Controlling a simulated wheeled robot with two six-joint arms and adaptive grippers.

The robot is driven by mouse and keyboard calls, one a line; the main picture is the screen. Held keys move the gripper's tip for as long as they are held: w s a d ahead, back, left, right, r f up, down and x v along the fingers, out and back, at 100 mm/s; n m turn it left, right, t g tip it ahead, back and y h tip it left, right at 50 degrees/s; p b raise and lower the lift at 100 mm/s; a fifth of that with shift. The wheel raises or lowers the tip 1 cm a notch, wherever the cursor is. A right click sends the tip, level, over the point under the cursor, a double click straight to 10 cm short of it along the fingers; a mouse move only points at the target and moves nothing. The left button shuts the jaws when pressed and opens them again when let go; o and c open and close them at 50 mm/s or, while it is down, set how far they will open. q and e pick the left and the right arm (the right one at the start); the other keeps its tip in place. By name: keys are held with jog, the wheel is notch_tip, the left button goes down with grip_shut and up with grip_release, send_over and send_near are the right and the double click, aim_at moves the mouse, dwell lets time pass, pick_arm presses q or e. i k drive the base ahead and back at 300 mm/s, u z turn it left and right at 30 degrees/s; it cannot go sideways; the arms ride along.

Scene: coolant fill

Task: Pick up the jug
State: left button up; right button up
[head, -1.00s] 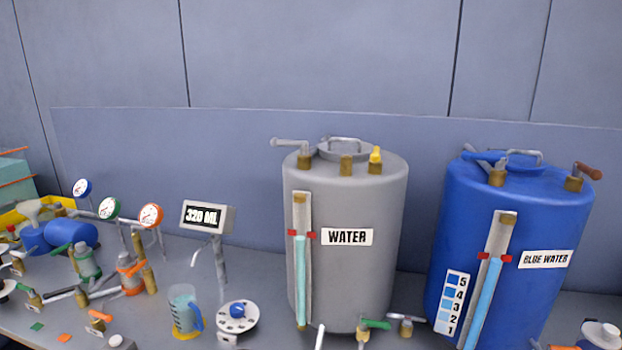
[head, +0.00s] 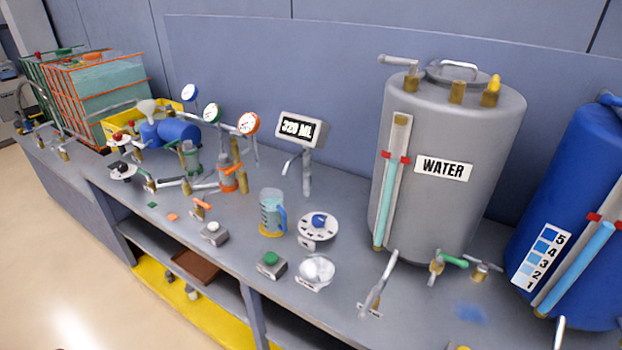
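A thin spout beside the display post ends above and to the right of the jug. Neither of my grippers shows in the head view.
A white dial with a blue knob (head: 319,223) stands just right of the jug. A green-button box (head: 271,264) and a white round dish (head: 316,269) are in front. The grey WATER tank (head: 455,120) stands further right. Valves and pipes crowd the left.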

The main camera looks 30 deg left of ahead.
aim_at(271, 200)
jog(key=u, duration=1.2)
